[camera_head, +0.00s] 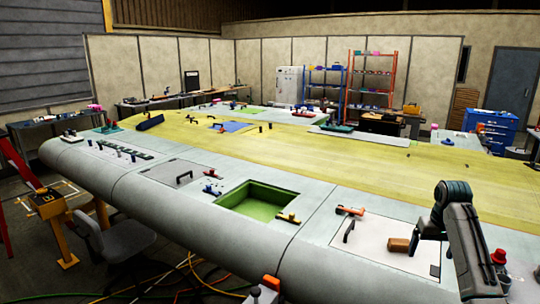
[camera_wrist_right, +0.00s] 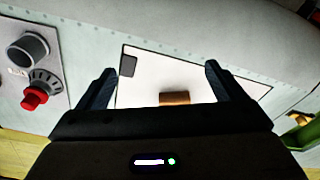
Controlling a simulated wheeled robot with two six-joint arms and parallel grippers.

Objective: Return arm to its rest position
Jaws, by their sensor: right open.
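My right arm reaches in from the lower right of the head view, bent over the wing surface. Its gripper (camera_head: 418,239) is a dark shape low over the white panel (camera_head: 370,240), partly hidden by the arm. In the right wrist view the gripper (camera_wrist_right: 158,78) is open, with its two dark fingers apart and nothing held between them. A brown block (camera_wrist_right: 174,98) lies on the white panel, partly hidden by the gripper body. The block (camera_head: 398,245) also shows beside the gripper in the head view. My left gripper is not in view.
A red knob (camera_wrist_right: 34,98) and a dark cylinder (camera_wrist_right: 28,48) stand on a plate beside the panel. An orange-red tool (camera_head: 350,210) and a black handle (camera_head: 348,231) are near the panel. A green recess (camera_head: 258,200) opens further left.

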